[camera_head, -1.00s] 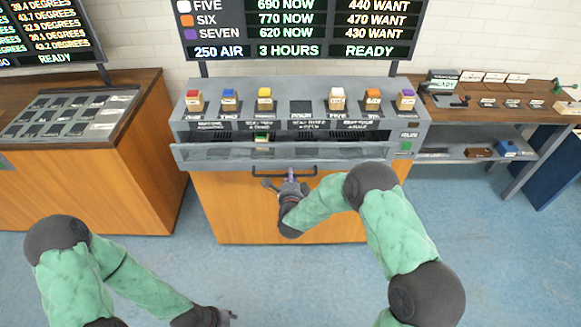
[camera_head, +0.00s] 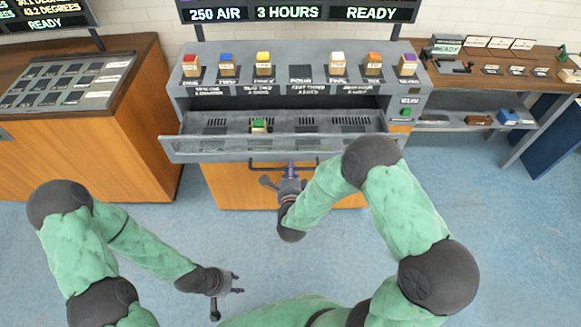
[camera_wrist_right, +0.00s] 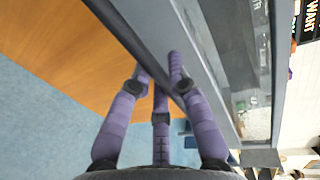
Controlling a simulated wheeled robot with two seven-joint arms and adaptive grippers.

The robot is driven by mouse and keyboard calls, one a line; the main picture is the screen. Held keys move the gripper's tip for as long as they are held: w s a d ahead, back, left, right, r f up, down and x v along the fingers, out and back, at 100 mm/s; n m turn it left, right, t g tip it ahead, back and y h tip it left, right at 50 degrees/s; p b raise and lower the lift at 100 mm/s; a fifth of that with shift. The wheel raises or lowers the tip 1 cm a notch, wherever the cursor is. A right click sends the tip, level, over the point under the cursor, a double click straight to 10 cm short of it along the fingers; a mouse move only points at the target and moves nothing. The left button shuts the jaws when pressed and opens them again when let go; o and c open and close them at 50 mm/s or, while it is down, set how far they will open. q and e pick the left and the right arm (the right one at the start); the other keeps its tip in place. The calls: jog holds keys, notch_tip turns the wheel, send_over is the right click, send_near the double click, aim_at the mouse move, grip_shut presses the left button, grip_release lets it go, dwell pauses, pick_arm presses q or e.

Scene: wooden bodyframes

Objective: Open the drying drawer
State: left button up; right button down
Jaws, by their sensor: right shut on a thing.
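The drying drawer (camera_head: 355,145) stands pulled out from the grey cabinet, with its slotted floor in view. A block with a green top (camera_head: 259,125) sits inside it, left of the middle. The dark bar handle (camera_head: 262,167) runs along the drawer's front. My right gripper (camera_head: 291,171) is shut on the handle near its middle. In the right wrist view the purple fingers (camera_wrist_right: 160,85) close around the dark bar (camera_wrist_right: 135,45). My left gripper (camera_head: 237,285) is low over the floor, away from the drawer, and its fingers are too small to read.
Blocks with coloured tops, such as the yellow one (camera_head: 263,63), stand on the cabinet top above the drawer. A wooden counter (camera_head: 150,110) is at the left and a workbench (camera_head: 535,75) at the right. Blue floor (camera_head: 480,230) is free in front.

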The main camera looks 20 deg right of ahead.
jog(key=shift+f, duration=0.1)
jog(key=c, duration=1.2)
grip_release()
jog(key=shift+o, duration=0.2)
jog(key=shift+s, duration=0.1)
jog(key=v, duration=1.2)
notch_tip(320, 180, down, 15)
jog(key=s+a+n+g+y, duration=0.25)
jog(key=n+g+y, duration=0.25)
jog(key=n+g, duration=0.4)
jog(key=s+a+f+n+g+y, duration=0.1)
jog(key=s+f+n+g+y, duration=0.2)
jog(key=s+f+n+g, duration=0.2)
jog(key=s+f+n, duration=0.2)
jog(key=s+n, duration=0.2)
jog(key=s, duration=0.2)
jog(key=shift+a+n+g, duration=0.3)
jog(key=shift+n+g, duration=0.1)
